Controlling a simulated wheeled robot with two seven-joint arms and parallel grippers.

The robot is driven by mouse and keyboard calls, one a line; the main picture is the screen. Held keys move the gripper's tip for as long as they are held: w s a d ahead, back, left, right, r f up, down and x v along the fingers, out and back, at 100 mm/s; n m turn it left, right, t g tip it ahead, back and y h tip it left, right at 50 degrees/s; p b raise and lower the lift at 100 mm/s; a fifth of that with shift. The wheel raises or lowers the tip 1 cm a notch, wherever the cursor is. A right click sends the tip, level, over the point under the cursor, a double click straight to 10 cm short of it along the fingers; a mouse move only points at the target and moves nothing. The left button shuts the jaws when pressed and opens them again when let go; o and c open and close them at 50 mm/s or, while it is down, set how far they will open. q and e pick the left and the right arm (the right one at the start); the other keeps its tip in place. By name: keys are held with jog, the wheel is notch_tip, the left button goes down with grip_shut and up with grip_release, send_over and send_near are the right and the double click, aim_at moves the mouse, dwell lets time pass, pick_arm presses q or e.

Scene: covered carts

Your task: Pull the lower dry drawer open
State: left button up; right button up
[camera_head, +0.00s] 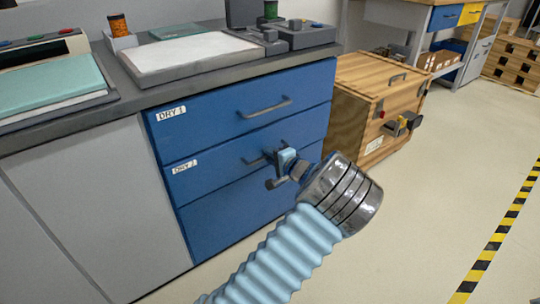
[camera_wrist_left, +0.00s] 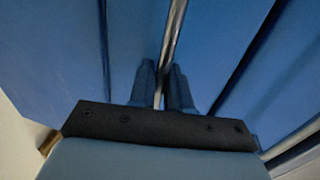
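The blue cabinet has an upper drawer labelled DRY 1 (camera_head: 215,110) and a lower drawer labelled DRY 2 (camera_head: 215,178). Both fronts look flush with the cabinet. The DRY 2 drawer has a grey bar handle (camera_head: 252,161), partly hidden by my left gripper (camera_head: 280,163). In the left wrist view the handle bar (camera_wrist_left: 174,35) runs between the two close-set fingers of my left gripper (camera_wrist_left: 163,82), which appear shut on it. My right gripper is in neither view.
An unlabelled blue panel (camera_head: 225,220) lies below DRY 2. A wooden crate (camera_head: 375,95) with latches stands right of the cabinet. Trays and devices sit on the dark countertop (camera_head: 130,75). The floor (camera_head: 430,190) in front is clear up to a yellow-black tape line (camera_head: 490,250).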

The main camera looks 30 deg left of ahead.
pick_arm(q)
grip_shut()
jog(key=shift+s+d, duration=0.1)
jog(key=shift+d, duration=0.05)
jog(key=f+v, duration=0.3)
jog(key=v, duration=1.3)
jog(key=d+f+v, duration=0.1)
jog(key=f+v, duration=0.2)
jog(key=v, duration=1.3)
jog(key=shift+s+f, duration=0.25)
jog(key=shift+f, duration=0.15)
jog(key=shift+o, duration=1.9)
grip_release()
jog(key=shift+d, duration=0.1)
